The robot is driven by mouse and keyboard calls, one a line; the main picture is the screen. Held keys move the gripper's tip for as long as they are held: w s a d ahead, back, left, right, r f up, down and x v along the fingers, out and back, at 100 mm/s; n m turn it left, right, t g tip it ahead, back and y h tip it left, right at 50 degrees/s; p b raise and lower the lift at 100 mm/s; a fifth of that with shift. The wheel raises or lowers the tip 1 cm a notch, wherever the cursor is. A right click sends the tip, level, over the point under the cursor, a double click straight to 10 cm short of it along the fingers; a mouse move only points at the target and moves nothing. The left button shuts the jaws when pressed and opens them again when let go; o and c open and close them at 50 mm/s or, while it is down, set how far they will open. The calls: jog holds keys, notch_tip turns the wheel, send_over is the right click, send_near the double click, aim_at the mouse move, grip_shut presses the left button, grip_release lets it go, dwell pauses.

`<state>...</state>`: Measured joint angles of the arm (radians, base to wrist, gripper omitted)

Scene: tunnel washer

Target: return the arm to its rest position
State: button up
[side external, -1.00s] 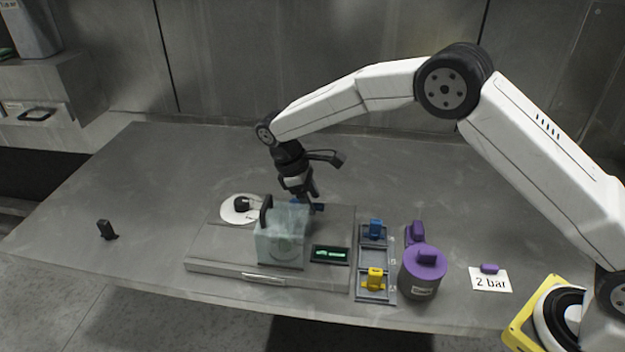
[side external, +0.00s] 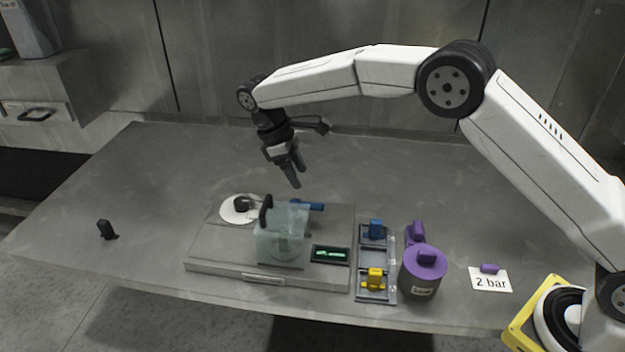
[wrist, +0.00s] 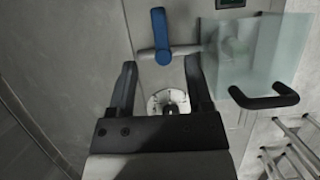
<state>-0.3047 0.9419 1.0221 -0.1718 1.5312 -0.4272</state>
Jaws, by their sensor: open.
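My gripper (side external: 291,180) is open and empty. It hangs in the air above the back edge of the grey washer unit (side external: 215,250), behind the clear box with a black handle (side external: 283,235). In the wrist view, my gripper's two fingers (wrist: 158,85) stand apart with nothing between them. A blue lever (wrist: 161,35) on a pale stem lies ahead of the fingertips; it also shows behind the clear box in the side view (side external: 312,206). The white disc with a black knob (side external: 240,208) shows between the fingers in the wrist view (wrist: 168,101).
A small display (side external: 330,254), a blue clip (side external: 376,229) and a yellow clip (side external: 375,279) sit right of the box. A purple-topped canister (side external: 423,270) and a "2 bar" card (side external: 490,281) are farther right. A black piece (side external: 106,229) stands at left. The table's back is clear.

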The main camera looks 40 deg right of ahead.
jog(key=shift+s+d+r, duration=0.1)
jog(key=shift+s+d, duration=0.25)
jog(key=shift+d, duration=0.25)
jog(key=s+d+f+m+t+y, duration=0.1)
jog(key=s+d+m+t, duration=0.2)
jog(key=s, duration=0.9)
jog(key=s+d+f+m+t+y, duration=0.1)
jog(key=s+d+m+t+y, duration=0.1)
jog(key=s+d+m, duration=0.3)
jog(key=s+d, duration=0.4)
jog(key=s, duration=0.2)
jog(key=shift+s+f+m+t, duration=0.2)
jog(key=shift+s+m+t, duration=0.15)
jog(key=shift+m+t, duration=0.05)
